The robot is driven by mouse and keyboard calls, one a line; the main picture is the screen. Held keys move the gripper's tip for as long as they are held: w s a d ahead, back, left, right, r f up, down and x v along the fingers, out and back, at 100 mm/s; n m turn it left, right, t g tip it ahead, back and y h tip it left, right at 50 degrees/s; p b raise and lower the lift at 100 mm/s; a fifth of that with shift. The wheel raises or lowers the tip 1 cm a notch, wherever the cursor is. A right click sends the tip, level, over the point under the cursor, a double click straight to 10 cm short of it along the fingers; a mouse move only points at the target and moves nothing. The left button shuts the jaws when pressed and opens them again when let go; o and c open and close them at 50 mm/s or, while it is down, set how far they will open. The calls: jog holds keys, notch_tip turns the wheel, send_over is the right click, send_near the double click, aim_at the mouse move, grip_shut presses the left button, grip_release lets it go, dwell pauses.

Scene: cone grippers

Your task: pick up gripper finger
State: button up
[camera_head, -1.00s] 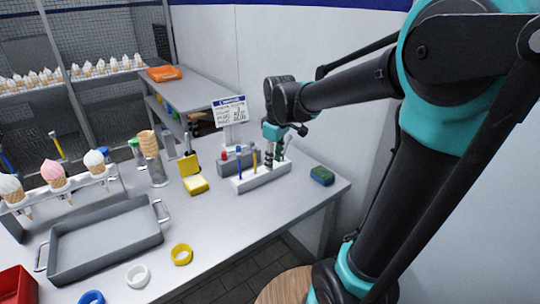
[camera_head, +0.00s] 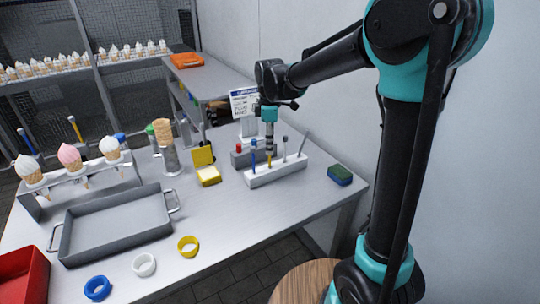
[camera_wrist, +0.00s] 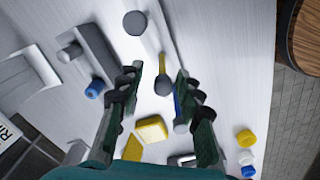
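A white rack (camera_head: 291,174) stands on the grey table and holds several slim upright tools. They include a blue one (camera_head: 253,155), a yellow one (camera_head: 269,160) and grey-tipped ones (camera_head: 285,142). I cannot tell which is the gripper finger named in the task. My gripper (camera_head: 269,150) points down just above the rack's middle. In the wrist view, my gripper (camera_wrist: 158,75) has its two dark fingers spread apart. The yellow tool (camera_wrist: 162,66) with its round grey top (camera_wrist: 163,88) lies in view between them; no contact shows. Another round grey top (camera_wrist: 135,22) is ahead.
A grey block with a red-topped item (camera_head: 238,149) stands behind the rack. A metal tray (camera_head: 115,232), cone stand (camera_head: 80,178) and coloured rings (camera_head: 188,246) lie to the left.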

aim_at(270, 162)
jog(key=shift+s+f, duration=0.2)
jog(key=shift+f, duration=3.45)
grip_shut()
